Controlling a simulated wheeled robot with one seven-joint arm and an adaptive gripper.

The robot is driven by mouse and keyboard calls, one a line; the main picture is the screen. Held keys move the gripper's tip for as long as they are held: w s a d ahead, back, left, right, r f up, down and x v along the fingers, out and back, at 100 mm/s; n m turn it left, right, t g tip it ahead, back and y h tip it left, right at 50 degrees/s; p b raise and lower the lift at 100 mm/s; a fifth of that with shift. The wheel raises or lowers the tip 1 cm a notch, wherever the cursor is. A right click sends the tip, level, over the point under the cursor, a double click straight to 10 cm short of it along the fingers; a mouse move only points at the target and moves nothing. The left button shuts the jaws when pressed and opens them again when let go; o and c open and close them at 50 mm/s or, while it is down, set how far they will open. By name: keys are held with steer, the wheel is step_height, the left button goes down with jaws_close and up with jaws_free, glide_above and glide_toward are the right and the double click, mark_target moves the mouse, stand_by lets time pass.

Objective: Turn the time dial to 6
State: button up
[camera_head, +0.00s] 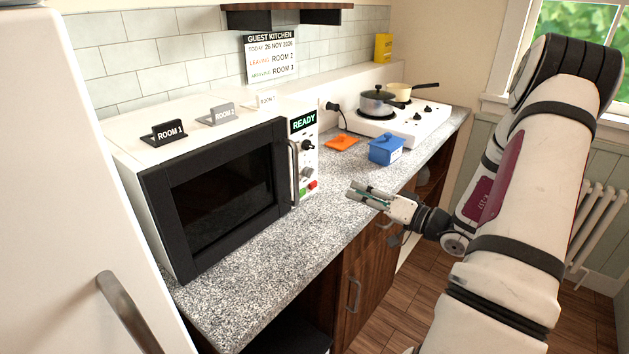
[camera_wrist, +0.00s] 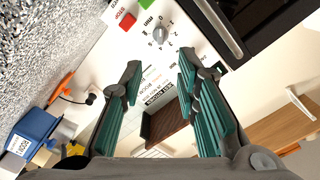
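The microwave (camera_head: 215,185) stands on the counter with its door shut. On its white panel, the grey time dial (camera_head: 307,172) is below a black dial (camera_head: 307,146). The time dial (camera_wrist: 160,35) also shows in the wrist view, ringed by small numbers and marked "min". I cannot tell which number it points to. My gripper (camera_head: 353,191) is in front of and to the right of the panel, above the counter edge, apart from the dial. In the wrist view, my gripper (camera_wrist: 158,72) has its teal-padded fingers apart, with nothing between them.
A red STOP button (camera_wrist: 127,20) and a green button (camera_head: 303,192) are below the time dial. The black door handle (camera_head: 293,172) is left of the panel. A blue box (camera_head: 385,149) and an orange cloth (camera_head: 341,142) are on the counter. The counter before the panel is clear.

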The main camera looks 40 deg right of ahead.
mark_target(312, 174)
steer(key=p+x, duration=0.1)
steer(key=x, duration=1.2)
steer(key=shift+w+a, duration=0.15)
steer(key=shift+w, duration=0.15)
jaws_close()
